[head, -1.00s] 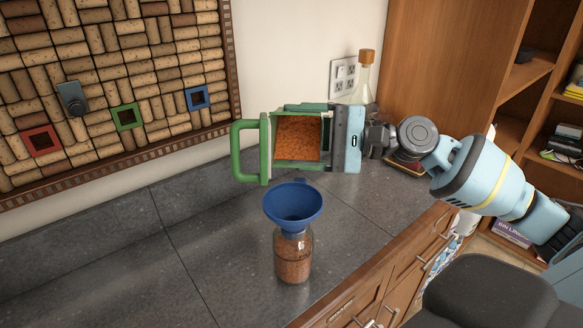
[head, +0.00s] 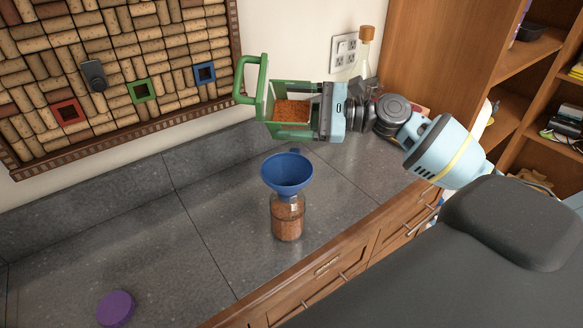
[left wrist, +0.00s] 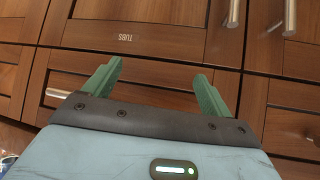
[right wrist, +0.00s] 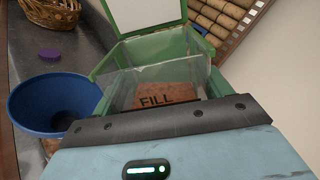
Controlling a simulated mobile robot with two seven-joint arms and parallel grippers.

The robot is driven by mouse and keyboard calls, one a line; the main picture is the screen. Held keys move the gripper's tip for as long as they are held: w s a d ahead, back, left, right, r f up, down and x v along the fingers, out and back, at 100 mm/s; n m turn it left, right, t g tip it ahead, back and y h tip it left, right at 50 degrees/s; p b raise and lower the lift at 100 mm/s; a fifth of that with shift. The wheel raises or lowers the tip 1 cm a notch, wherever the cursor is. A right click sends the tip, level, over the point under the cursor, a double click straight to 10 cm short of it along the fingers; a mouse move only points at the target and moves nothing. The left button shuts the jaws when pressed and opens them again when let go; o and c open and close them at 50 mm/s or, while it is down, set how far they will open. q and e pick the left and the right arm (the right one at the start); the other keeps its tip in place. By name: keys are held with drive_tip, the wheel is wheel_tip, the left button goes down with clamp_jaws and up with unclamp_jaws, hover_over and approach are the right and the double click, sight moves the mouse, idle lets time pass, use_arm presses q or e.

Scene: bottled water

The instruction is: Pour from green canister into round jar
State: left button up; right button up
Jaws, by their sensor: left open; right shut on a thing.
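The green canister (head: 268,117) is held in the air above the counter, behind and above the blue funnel (head: 287,170). Its clear side shows orange-brown grains inside, and in the right wrist view the canister (right wrist: 190,52) shows the word FILL. My right gripper (head: 322,112) is shut on the canister. The round jar (head: 287,220) stands upright on the counter with the funnel in its mouth and grains inside it. The funnel (right wrist: 50,102) also shows in the right wrist view. My left gripper (left wrist: 158,80) is open and empty in front of the wooden drawers.
A purple lid (head: 116,308) lies on the grey counter (head: 150,240) at the lower left. A bottle with a cork (head: 364,55) stands at the back by the wall outlet. Wooden shelves (head: 510,75) are at the right.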

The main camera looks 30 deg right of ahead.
sight(297, 120)
drive_tip(key=w+m, duration=0.1)
drive_tip(key=d+m, duration=0.1)
drive_tip(key=m, duration=0.1)
drive_tip(key=shift+w+d+r+m, duration=0.2)
drive_tip(key=shift+w+d+m, duration=0.1)
drive_tip(key=shift+w, duration=0.1)
drive_tip(key=f+m, duration=0.2)
drive_tip(key=w+d+f+m, duration=0.1)
drive_tip(key=shift+f, duration=0.3)
drive_tip(key=shift+w+d+f+m, duration=0.1)
drive_tip(key=shift+f+m, duration=0.15)
drive_tip(key=shift+f, duration=0.2)
drive_tip(key=shift+w+d+f+m, duration=0.1)
drive_tip(key=shift+f+m, duration=0.15)
drive_tip(key=shift+f, duration=0.2)
drive_tip(key=shift+r, duration=0.1)
